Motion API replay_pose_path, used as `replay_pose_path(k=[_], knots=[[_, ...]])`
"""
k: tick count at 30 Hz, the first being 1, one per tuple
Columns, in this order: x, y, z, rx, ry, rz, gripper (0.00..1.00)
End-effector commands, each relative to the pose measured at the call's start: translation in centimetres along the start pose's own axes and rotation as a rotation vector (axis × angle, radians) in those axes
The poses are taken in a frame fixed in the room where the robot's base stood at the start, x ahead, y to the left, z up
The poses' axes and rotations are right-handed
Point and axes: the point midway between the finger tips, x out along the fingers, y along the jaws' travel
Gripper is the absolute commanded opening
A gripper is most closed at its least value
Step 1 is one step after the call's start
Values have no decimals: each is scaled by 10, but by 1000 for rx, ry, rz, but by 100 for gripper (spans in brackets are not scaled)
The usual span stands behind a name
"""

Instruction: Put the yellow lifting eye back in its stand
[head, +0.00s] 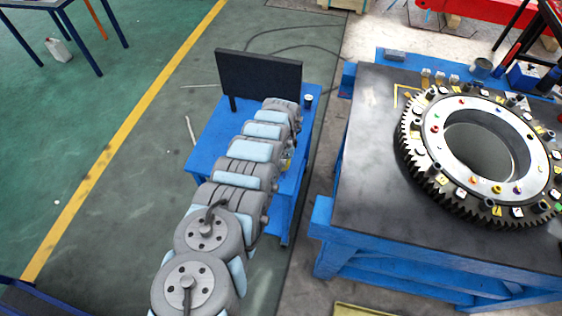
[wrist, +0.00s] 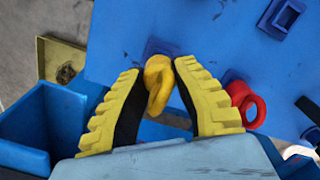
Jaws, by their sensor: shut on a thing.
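The yellow lifting eye (wrist: 158,82) is between the two fingers of my gripper (wrist: 157,72) in the wrist view. The gripper is shut on it. The fingers have yellow ridged backs and dark inner pads. A blue stand (wrist: 156,46) shows partly just behind the eye; I cannot tell whether the eye touches it. A red lifting eye (wrist: 258,104) is just right of the right finger. In the head view my arm hides the gripper and most of what lies under it on the small blue table (head: 208,130).
In the wrist view, an empty blue square socket (wrist: 283,13) is at the upper right and a blue bin (wrist: 40,125) at the left. In the head view, a dark panel (head: 258,75) rises behind the small table. A large gear ring (head: 415,165) lies on the right-hand table (head: 365,185).

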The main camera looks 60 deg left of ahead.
Motion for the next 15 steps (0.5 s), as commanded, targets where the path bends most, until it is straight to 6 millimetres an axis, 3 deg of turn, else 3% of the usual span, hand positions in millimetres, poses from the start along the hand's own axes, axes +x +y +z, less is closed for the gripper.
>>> replay_pose_path(k=[10,15], knots=[[0,0,0,6,0,0,0],[0,1,1,123,-2,-1,0]])
